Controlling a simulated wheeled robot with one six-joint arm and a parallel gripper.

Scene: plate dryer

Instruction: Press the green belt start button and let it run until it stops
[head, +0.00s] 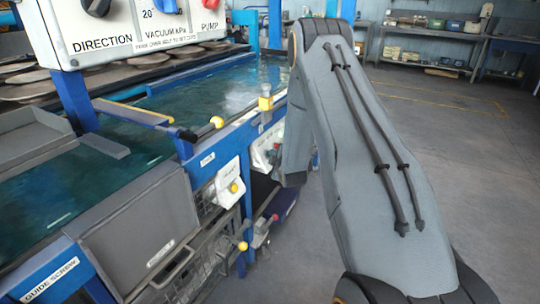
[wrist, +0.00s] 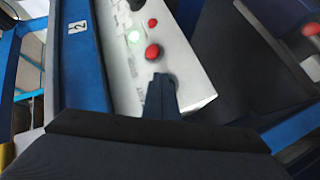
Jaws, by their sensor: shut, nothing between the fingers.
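In the wrist view a white control panel (wrist: 178,58) runs diagonally. I cannot tell whether the tips touch the panel. In the head view a white box (head: 265,148) on the machine's side is partly hidden by my arm; my gripper is hidden there. The belt (head: 215,95) looks blue-green and glossy.
A hanging sign box (head: 140,42) marked DIRECTION, VACUUM and PUMP stands at upper left. Open grey floor (head: 450,130) lies right, with shelves (head: 430,45) behind.

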